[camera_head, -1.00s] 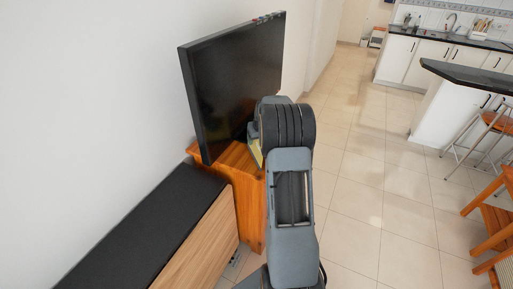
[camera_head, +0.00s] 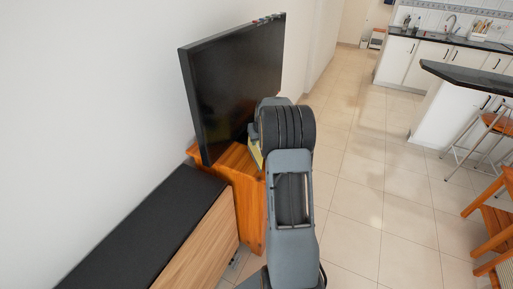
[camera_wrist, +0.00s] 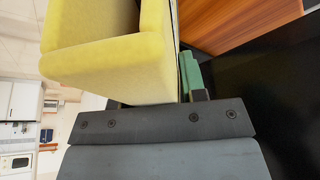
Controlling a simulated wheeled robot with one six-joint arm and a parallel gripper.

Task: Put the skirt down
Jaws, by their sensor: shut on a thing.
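Nothing in view is plainly recognisable as a skirt. A yellow, thick-walled, block-like thing (camera_wrist: 110,62) fills the upper left of the wrist view, right against my gripper (camera_wrist: 155,104). My gripper is shut on it; the contact is partly hidden. A small green piece (camera_wrist: 190,76) shows beside it, and I cannot tell what it belongs to. In the head view only a pale yellow edge (camera_head: 255,152) shows left of my wrist, which hides the rest. The orange wooden stand (camera_head: 250,205) is under and beside my wrist, and its surface also shows in the wrist view (camera_wrist: 235,20).
A large black television (camera_head: 236,85) stands at the back of the wooden stand, close left of my wrist. A black-topped bench (camera_head: 140,225) runs along the wall. A dark counter (camera_head: 470,78), a stool (camera_head: 490,125) and a wooden chair (camera_head: 490,225) are right. Tiled floor between is clear.

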